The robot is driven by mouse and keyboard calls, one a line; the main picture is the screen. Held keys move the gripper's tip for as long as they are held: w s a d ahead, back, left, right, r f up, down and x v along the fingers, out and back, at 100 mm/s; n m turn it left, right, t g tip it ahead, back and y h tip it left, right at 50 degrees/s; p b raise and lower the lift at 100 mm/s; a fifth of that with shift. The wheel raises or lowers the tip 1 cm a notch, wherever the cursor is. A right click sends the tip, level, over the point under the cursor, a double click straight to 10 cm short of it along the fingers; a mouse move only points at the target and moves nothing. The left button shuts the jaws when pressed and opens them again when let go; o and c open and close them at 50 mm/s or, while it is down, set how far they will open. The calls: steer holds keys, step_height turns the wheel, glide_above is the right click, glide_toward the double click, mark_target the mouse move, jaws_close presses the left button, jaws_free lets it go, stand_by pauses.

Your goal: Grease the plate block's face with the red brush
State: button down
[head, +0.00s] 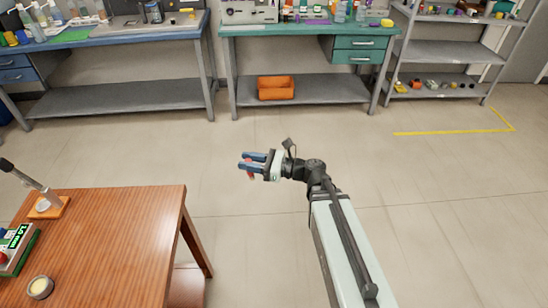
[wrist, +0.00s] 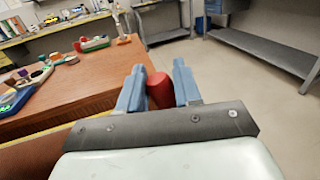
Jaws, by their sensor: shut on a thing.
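My gripper (head: 252,161) is out over the floor, to the right of the wooden table, and apart from it. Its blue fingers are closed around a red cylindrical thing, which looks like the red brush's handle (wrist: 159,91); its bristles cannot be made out. A green-based block with a "1.0 mm" label (head: 14,240) is cut off at the table's left edge in the head view. I cannot tell for sure whether it is the plate block. A small round pot with a pale top (head: 40,287) is on the table near it.
The wooden table (head: 130,225) has a bare right half. An orange-based stand with a tilted dark-topped rod (head: 47,207) is at its back left. Benches and a shelf line the far wall; an orange bin (head: 276,88) is on a lower shelf. The floor around my gripper is clear.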

steer(key=s+a+r+n+g+h, duration=0.1)
steer(key=s+a+r+n+g, duration=0.3)
steer(key=s+a, duration=0.8)
steer(key=s+a+n+g, duration=0.2)
steer(key=s+a+g, duration=0.4)
steer(key=a, duration=1.1)
steer(key=s+a+r+n+g+h, duration=0.15)
steer(key=s+a+n+g, duration=0.3)
steer(key=s+a, duration=0.75)
steer(key=s+a+r+n+g+h, duration=0.2)
steer(key=s+a+g, duration=0.1)
steer(key=s+a, duration=0.6)
steer(key=s+a+r+n+g+h, duration=0.1)
steer(key=s+a+r+g+h, duration=0.15)
steer(key=s+a, duration=0.7)
steer(key=w+a, duration=0.3)
steer(key=a, duration=0.5)
steer(key=shift+w+a+r, duration=0.25)
steer(key=shift+a, duration=0.05)
steer(key=shift+s+f, duration=1.7)
steer(key=shift+f, duration=2.35)
steer(key=w+r, duration=0.3)
steer(key=r, duration=0.5)
steer(key=shift+w, duration=0.2)
